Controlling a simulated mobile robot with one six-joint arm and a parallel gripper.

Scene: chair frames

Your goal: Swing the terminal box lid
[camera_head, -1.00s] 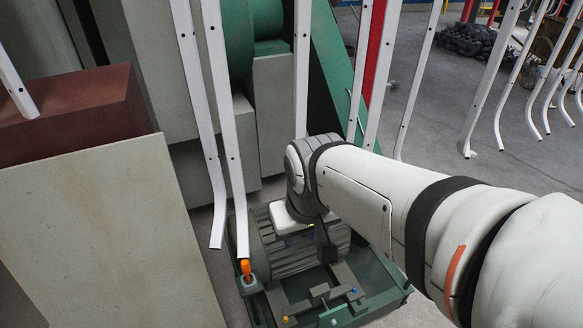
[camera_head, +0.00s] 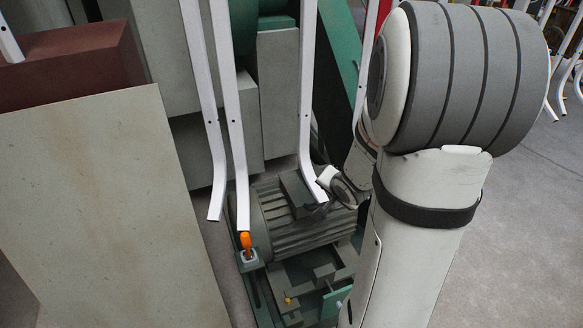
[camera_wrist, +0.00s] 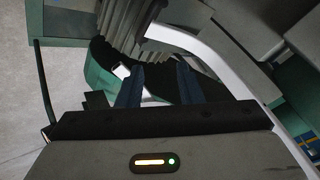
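The ribbed grey motor (camera_head: 284,232) sits low on a green base in the head view. A dark box (camera_head: 297,190), apparently the terminal box, is on its top; I cannot make out its lid clearly. The motor's ribs also show at the top of the wrist view (camera_wrist: 128,25). My gripper (camera_wrist: 158,78) shows two dark blue fingers set apart, with nothing visible held between them. In the head view my arm hides the fingers and the motor's right side.
White bent tubes (camera_head: 304,100) hang in front of the motor; one crosses close by the fingers in the wrist view (camera_wrist: 215,58). An orange-handled part (camera_head: 246,243) stands at the base's left. A large pale panel (camera_head: 105,205) fills the left.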

